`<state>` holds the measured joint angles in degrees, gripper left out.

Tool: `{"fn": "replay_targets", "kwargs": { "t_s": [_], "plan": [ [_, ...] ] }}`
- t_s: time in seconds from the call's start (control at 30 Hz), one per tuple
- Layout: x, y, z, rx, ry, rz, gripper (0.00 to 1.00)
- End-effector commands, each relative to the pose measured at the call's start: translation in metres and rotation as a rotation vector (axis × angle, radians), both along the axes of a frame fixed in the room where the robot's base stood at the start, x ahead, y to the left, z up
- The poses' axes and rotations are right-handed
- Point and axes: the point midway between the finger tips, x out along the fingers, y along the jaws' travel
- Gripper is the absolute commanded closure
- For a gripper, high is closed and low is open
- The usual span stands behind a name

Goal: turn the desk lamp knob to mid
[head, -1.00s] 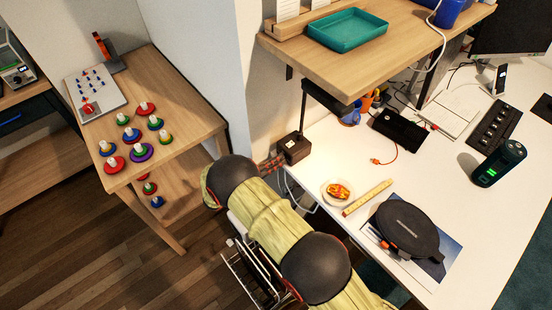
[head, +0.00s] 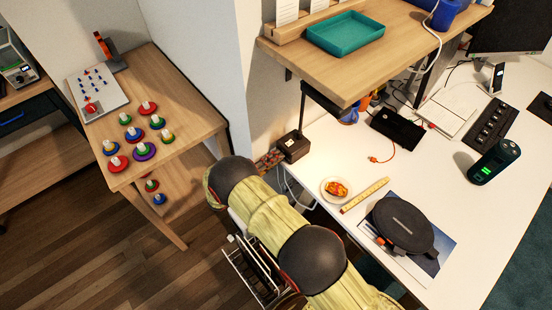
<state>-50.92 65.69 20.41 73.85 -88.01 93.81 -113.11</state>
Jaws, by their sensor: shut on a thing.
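The desk lamp has a dark box-shaped base (head: 294,146) at the back left corner of the white desk. A thin black post rises from it to a flat black head (head: 327,103) under the wooden shelf. My gripper (head: 270,160) shows only in part, as a reddish patterned piece against the left side of the lamp base. My arm in its yellow-green cover reaches up from the bottom and hides the rest of it. The gripper is shut at the lamp knob, which is itself hidden from this view.
The wooden shelf with a teal tray (head: 345,33) overhangs the lamp. On the desk (head: 330,230) are a small plate of food (head: 337,189), a ruler (head: 365,195), a round black case (head: 402,224) and a black box (head: 398,127). A wooden side table (head: 175,85) stands left.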

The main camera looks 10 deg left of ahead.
Motion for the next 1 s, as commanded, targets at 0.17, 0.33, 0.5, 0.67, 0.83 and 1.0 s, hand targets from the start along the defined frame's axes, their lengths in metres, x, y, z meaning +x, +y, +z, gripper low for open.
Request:
{"fn": "replay_targets", "kwargs": {
  "t_s": [0.17, 0.33, 0.5, 0.67, 0.83, 1.0],
  "plan": [
    [0.0003, 0.0012, 0.0000, -0.067, 0.061, 0.004, 1.00],
    [0.0002, 0.0011, -0.0003, -0.106, 0.097, 0.004, 1.00],
    [0.0002, 0.0011, -0.0005, -0.124, 0.112, 0.004, 1.00],
    [0.0002, 0.0012, -0.0007, -0.127, 0.116, 0.004, 1.00],
    [0.0001, 0.0011, -0.0007, -0.126, 0.116, 0.004, 1.00],
    [0.0001, 0.0009, -0.0008, -0.126, 0.116, 0.003, 0.76]
  ]
}}
